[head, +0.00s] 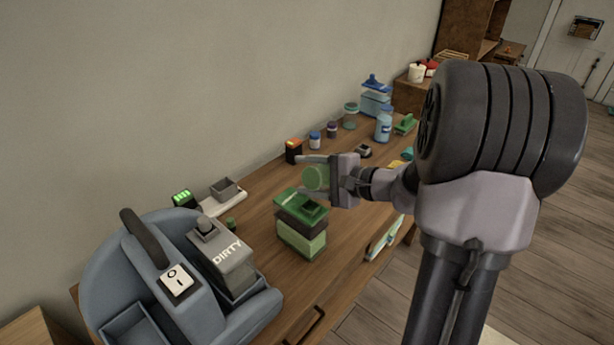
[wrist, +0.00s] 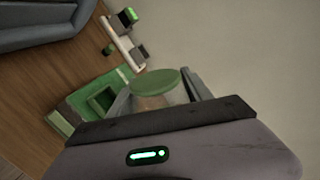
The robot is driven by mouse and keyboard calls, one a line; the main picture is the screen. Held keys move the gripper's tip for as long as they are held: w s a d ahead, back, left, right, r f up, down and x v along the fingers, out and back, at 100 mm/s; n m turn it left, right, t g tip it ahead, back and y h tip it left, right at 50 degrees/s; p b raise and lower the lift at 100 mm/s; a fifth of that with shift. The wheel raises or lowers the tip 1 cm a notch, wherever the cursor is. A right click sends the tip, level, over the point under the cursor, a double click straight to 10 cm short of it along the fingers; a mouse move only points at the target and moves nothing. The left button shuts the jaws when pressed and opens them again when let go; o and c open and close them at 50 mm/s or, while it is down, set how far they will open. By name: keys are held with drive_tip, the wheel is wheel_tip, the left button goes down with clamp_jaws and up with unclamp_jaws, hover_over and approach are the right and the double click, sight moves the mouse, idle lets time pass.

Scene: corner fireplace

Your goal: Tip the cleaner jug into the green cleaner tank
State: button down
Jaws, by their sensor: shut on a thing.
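The cleaner jug (head: 316,178) is a small, see-through green cylinder. My gripper (head: 308,174) is shut on it, with the fingers on either side, and holds it just above the back right of the green cleaner tank (head: 301,241). The tank stands on the wooden bench, with a green top, a dark opening in it and pale green lower down. In the wrist view the jug's round green end (wrist: 157,82) shows between the fingers, and the tank's top with its square opening (wrist: 102,98) lies to its left. I cannot tell how far the jug is tilted.
A blue-grey machine (head: 105,270) with a grey tank marked DIRTY (head: 228,258) stands at the front left. A small green cap (head: 231,223) and a pale tray (head: 222,204) lie behind. Several jars and bottles stand farther back, including a blue bottle (head: 384,125).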

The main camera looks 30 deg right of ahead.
drive_tip(key=shift+w+d+f+n+h, duration=0.15)
drive_tip(key=shift+f+n+h, duration=0.45)
drive_tip(key=shift+f+n, duration=0.35)
idle(2.5)
drive_tip(key=shift+r, duration=0.1)
